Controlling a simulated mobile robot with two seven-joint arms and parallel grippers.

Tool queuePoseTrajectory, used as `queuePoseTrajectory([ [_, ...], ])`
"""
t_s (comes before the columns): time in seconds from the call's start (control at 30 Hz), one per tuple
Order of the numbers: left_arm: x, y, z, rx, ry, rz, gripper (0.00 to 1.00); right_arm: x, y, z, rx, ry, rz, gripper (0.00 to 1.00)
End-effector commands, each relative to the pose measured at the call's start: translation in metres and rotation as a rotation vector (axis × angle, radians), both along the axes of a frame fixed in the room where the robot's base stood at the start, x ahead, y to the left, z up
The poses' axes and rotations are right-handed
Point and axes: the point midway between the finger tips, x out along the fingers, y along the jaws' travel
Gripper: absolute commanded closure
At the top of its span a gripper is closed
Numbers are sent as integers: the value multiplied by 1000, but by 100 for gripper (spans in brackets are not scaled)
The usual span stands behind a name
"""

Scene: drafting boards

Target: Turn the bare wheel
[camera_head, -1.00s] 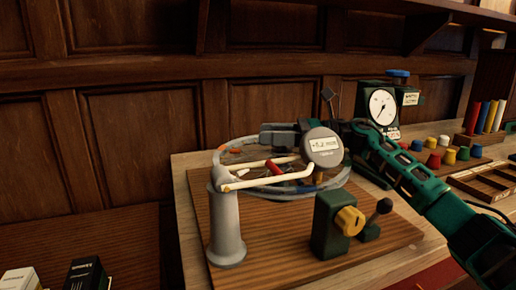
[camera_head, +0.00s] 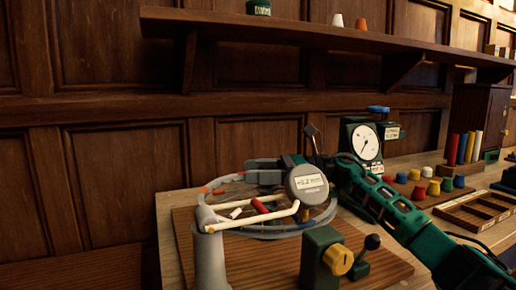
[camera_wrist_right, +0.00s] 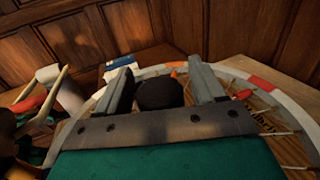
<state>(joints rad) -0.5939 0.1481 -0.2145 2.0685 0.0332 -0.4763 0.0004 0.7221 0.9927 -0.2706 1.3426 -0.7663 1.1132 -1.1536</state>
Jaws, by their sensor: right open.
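The bare wheel lies nearly flat on its stand, a pale grey rim (camera_head: 228,180) with coloured marks and thin spokes. The rim also shows in the right wrist view (camera_wrist_right: 228,71), with an orange-red band. My right gripper (camera_head: 250,170) is over the far side of the wheel, fingers pointing left. In the right wrist view the two fingers (camera_wrist_right: 158,68) stand apart, with a dark round knob-like thing (camera_wrist_right: 160,94) showing between them. Whether the fingers touch the rim, I cannot tell. My left gripper is not in view.
A grey post (camera_head: 209,255) with cream arms and a round gauge (camera_head: 308,183) stand close to the wheel. A green block with a yellow knob (camera_head: 338,260) is in front. A dial device (camera_head: 364,142), coloured pegs and a wooden tray (camera_head: 478,211) are at right. A shelf (camera_head: 330,38) runs above.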

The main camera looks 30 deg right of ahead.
Motion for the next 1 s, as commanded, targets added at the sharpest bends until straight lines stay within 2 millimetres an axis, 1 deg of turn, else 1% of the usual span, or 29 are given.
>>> queuePoseTrajectory([
  [0.07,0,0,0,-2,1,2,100,0,0,1,0,0,0,31],
  [0.17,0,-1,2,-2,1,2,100,0,0,10,-2,-3,0,31],
  [0.27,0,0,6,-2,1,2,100,0,0,27,-2,-5,-1,31],
  [0.6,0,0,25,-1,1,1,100,0,0,112,1,-6,-1,31],
  [0.8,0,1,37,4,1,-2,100,0,0,159,1,-6,0,31],
  [0.9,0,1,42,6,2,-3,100,0,0,177,0,-4,1,31],
  [1.0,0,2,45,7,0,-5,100,0,0,190,2,-3,0,31],
])
